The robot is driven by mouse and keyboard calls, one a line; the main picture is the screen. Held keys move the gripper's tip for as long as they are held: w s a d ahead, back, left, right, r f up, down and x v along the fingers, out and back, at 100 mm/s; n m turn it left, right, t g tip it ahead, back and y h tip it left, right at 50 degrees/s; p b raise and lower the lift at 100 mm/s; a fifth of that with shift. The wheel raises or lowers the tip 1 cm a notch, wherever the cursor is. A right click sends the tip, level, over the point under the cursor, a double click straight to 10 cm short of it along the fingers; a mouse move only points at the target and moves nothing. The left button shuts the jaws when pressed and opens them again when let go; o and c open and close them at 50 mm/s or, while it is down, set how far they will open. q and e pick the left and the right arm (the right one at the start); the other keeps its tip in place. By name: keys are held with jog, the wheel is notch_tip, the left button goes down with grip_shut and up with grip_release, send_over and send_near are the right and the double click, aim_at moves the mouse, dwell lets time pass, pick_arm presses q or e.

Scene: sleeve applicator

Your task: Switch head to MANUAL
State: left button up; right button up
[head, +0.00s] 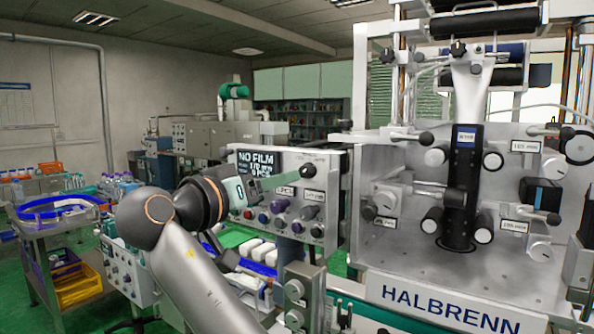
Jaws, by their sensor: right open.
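The control panel (335,215) stands upright left of the HALBRENN machine. Its dark screen (258,163) reads NO FILM, with smaller lines below. A black knob (308,172) sits at the panel's upper right, and a grey lever-like knob (311,212) lies below it. Several round coloured buttons (281,205) line the lower part. No MANUAL marking is legible. My right gripper (288,180) is in front of the panel, its fingers pointing right towards the black knob. It is open and holds nothing that I can see. I cannot tell whether it touches the knob. My left gripper is out of view.
The machine's metal face (400,265) carries several protruding rollers and knobs right of the panel. A grey post with round knobs (294,290) stands below the panel.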

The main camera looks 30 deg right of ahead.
aim_at(303, 173)
jog(key=p+x, duration=0.1)
jog(key=x, duration=0.6)
grip_shut()
dwell(0.4)
